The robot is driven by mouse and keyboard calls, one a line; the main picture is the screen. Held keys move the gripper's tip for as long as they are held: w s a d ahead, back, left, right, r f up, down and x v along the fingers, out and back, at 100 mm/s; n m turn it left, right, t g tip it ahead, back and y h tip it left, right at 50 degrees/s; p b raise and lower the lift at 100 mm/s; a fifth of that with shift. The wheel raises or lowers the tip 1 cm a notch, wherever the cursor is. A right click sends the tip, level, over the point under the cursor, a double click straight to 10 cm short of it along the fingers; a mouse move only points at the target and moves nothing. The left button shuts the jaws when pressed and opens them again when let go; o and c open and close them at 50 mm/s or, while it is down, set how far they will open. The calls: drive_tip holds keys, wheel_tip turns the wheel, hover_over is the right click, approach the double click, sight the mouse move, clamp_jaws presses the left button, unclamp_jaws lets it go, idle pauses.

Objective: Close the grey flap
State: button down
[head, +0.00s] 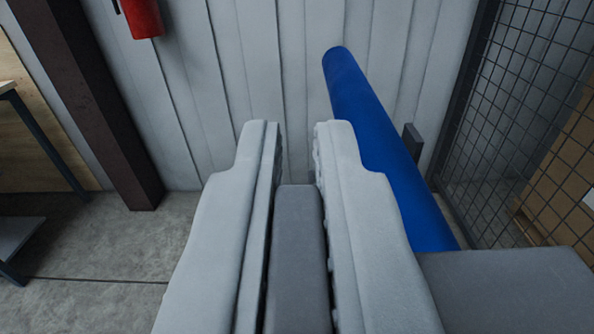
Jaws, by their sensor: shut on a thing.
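My gripper (298,150) points away from me, its two pale grey fingers standing on either side of a dark grey piece (300,255). The fingers are shut on this piece, which appears to be part of the grey flap. Its end shows between the fingers, short of the fingertips. The rest of it runs out of the bottom of the picture, so I cannot see what it joins or how far the flap is open. A dark grey flat-topped surface (515,285) lies at the lower right; I cannot tell whether it belongs to the same flap.
A blue cylinder (385,140) slants behind the right finger toward the ribbed pale wall (285,60). A wire mesh partition (520,110) stands at right, with brown boxes behind it. At left are a brown post (95,100), a red cylinder (142,17) and open concrete floor (110,250).

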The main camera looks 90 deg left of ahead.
drive_tip(key=shift+f+n, duration=0.3)
drive_tip(key=shift+n, duration=0.1)
drive_tip(key=shift+f, duration=0.1)
drive_tip(key=c, duration=1.5)
unclamp_jaws()
drive_tip(key=d, duration=1.7)
drive_tip(key=shift+s+d, duration=0.2)
drive_tip(key=shift+s, duration=0.15)
